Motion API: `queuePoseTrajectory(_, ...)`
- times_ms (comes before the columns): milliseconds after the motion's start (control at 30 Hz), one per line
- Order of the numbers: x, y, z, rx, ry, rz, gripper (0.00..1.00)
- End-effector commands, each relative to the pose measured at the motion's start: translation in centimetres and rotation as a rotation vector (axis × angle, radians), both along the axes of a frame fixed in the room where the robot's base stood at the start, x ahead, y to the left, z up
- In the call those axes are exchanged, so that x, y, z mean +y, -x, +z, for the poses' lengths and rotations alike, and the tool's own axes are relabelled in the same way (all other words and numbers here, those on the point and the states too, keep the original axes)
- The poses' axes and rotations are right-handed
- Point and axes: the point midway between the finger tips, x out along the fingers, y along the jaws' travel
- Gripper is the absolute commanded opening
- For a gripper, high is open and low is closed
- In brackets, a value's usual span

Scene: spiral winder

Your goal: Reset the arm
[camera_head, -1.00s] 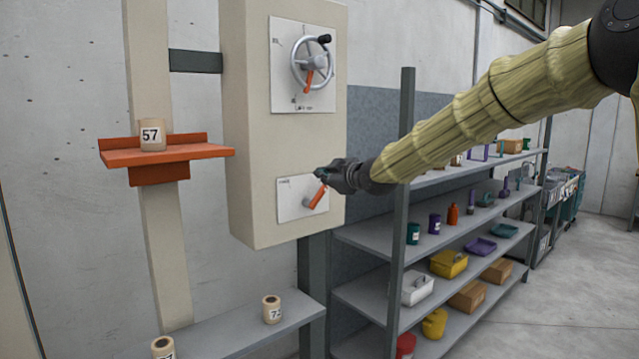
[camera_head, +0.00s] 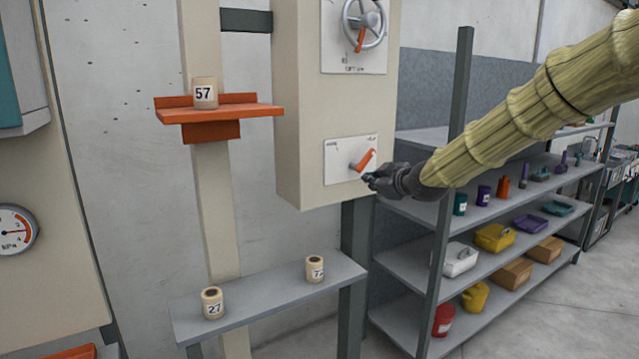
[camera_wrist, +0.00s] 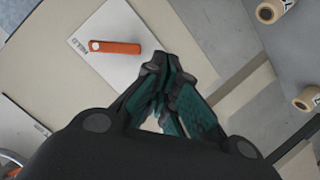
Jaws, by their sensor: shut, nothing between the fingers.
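My gripper (camera_head: 370,180) is shut and empty at the end of my arm, which reaches in from the right in a yellowish sleeve. In the head view it is just right of and slightly below the orange lever (camera_head: 367,160) on the white plate (camera_head: 345,150) of the beige cabinet. In the wrist view my gripper (camera_wrist: 157,62) has its fingertips together, and the orange lever (camera_wrist: 115,47) lies up and left of them with a gap between. Whether the fingertips are level in depth with the lever is hard to tell.
A handwheel (camera_head: 365,22) sits higher on the cabinet (camera_head: 300,110). An orange shelf (camera_head: 225,112) holds roll 57 (camera_head: 204,93). A low grey shelf (camera_head: 262,302) holds rolls 27 (camera_head: 212,302) and 72 (camera_head: 315,268). Grey shelving (camera_head: 432,260) with containers stands right; a pressure gauge (camera_head: 15,230) is left.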

Motion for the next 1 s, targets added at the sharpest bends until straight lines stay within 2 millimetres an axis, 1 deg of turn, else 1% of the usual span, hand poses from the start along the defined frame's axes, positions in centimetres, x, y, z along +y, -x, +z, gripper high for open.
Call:
queuePoseTrajectory(33,0.3,0.5,-3.4,0.047,-0.017,-0.008,0.00)
queuePoseTrajectory(67,0.4,0.8,-5.1,0.071,-0.027,-0.013,0.00)
queuePoseTrajectory(100,0.5,1.3,-7.4,0.104,-0.042,-0.021,0.00)
queuePoseTrajectory(167,0.7,2.2,-10.8,0.154,-0.064,-0.033,0.00)
queuePoseTrajectory(200,0.9,2.8,-13.0,0.185,-0.076,-0.042,0.00)
queuePoseTrajectory(267,1.0,3.9,-16.3,0.235,-0.096,-0.058,0.00)
queuePoseTrajectory(300,1.1,4.7,-18.5,0.268,-0.109,-0.070,0.00)
queuePoseTrajectory(367,1.1,6.0,-21.7,0.317,-0.127,-0.088,0.00)
queuePoseTrajectory(400,1.2,6.9,-23.8,0.350,-0.141,-0.101,0.00)
queuePoseTrajectory(467,1.3,8.5,-26.9,0.399,-0.156,-0.121,0.00)
queuePoseTrajectory(500,1.3,9.7,-29.0,0.433,-0.169,-0.137,0.00)
queuePoseTrajectory(567,1.3,11.4,-32.0,0.482,-0.185,-0.159,0.00)
queuePoseTrajectory(600,1.3,12.7,-33.9,0.514,-0.195,-0.176,0.00)
queuePoseTrajectory(667,1.2,14.7,-36.7,0.565,-0.209,-0.203,0.00)
queuePoseTrajectory(700,1.1,16.1,-38.6,0.596,-0.217,-0.221,0.00)
queuePoseTrajectory(767,1.0,18.4,-41.2,0.646,-0.229,-0.249,0.00)
queuePoseTrajectory(800,0.9,19.9,-42.9,0.677,-0.238,-0.270,0.00)
queuePoseTrajectory(867,0.8,22.4,-45.4,0.726,-0.248,-0.301,0.00)
queuePoseTrajectory(900,0.7,24.1,-47.0,0.759,-0.254,-0.323,0.00)
queuePoseTrajectory(967,0.4,26.7,-49.2,0.807,-0.261,-0.357,0.00)
queuePoseTrajectory(1000,0.3,28.6,-50.7,0.839,-0.265,-0.381,0.00)
